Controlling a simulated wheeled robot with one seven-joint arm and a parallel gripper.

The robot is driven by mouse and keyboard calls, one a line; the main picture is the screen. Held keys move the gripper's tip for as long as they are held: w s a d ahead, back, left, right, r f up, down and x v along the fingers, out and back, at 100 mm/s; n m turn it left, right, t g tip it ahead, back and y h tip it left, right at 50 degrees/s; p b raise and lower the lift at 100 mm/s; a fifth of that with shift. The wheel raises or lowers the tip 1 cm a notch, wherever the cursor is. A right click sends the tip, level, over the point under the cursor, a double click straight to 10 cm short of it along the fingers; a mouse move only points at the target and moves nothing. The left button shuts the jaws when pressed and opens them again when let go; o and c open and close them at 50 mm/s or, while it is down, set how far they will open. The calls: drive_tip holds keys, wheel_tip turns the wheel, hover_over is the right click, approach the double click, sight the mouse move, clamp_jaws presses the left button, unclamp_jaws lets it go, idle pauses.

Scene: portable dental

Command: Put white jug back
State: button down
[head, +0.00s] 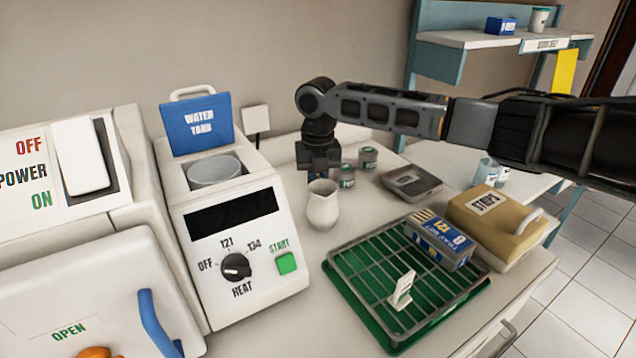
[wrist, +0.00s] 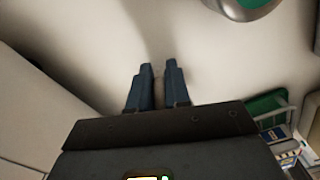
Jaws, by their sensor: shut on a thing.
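The white jug (head: 322,205) is upright at the counter's middle, just right of the sterilizer with the blue "WATER TANK" lid. My gripper (head: 317,180) points down at the jug's far side and is shut on it; the jug hides the fingertips in the head view. In the wrist view the two blue fingers (wrist: 158,85) are close together with a thin pale piece between them. Whether the jug's base touches the counter is hard to tell.
The open water tank (head: 213,172) is left of the jug. A green rack tray (head: 350,293) with a blue box (head: 439,243) is in front right, beside a beige "STRIPS" case (head: 495,228).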

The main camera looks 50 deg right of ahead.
drive_tip(key=shift+f, duration=0.1)
drive_tip(key=c, duration=1.1)
unclamp_jaws()
wheel_tip(320, 180, up, 12)
drive_tip(key=shift+r+b, duration=0.15)
drive_tip(key=shift+b, duration=0.75)
